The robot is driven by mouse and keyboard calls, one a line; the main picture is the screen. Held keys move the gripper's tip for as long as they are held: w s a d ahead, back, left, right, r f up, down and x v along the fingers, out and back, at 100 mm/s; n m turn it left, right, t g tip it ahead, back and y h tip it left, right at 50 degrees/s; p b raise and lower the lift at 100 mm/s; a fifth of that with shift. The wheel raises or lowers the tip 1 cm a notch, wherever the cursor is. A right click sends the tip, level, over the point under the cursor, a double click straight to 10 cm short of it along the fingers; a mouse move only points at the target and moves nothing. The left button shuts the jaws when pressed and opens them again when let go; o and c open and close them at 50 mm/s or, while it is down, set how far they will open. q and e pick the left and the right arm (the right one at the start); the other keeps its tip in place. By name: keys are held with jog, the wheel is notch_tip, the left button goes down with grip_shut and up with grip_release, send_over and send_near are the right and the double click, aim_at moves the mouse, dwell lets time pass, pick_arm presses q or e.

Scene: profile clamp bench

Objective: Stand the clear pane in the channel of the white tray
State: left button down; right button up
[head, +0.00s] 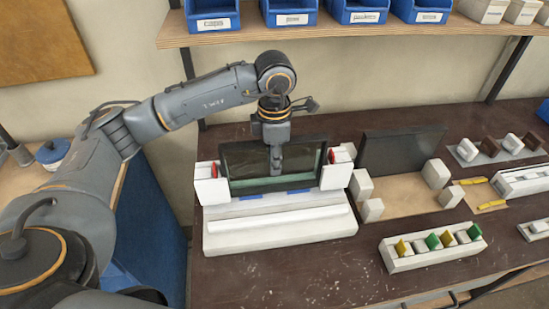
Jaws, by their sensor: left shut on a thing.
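A dark-edged, see-through pane (243,160) stands upright at the back of the white tray (280,228). It lies between two white end blocks with red parts, left (211,190) and right (337,177). My left gripper (276,165) comes down from above and is shut on the pane's upper middle, covering a strip of it. The pane's lower edge is close to the tray; I cannot tell if it sits in the channel. My right gripper is not in view.
A dark panel (400,150) stands to the right behind a tan board (408,199) with white blocks. A white rack (431,248) holds yellow and green pieces. Blue bins (288,16) line the shelf above. The bench front is clear.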

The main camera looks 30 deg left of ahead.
pick_arm(q)
jog(key=c, duration=1.1)
grip_release()
jog(key=shift+f, duration=0.1)
jog(key=shift+r+p, duration=2.25)
jog(key=shift+r, duration=1.8)
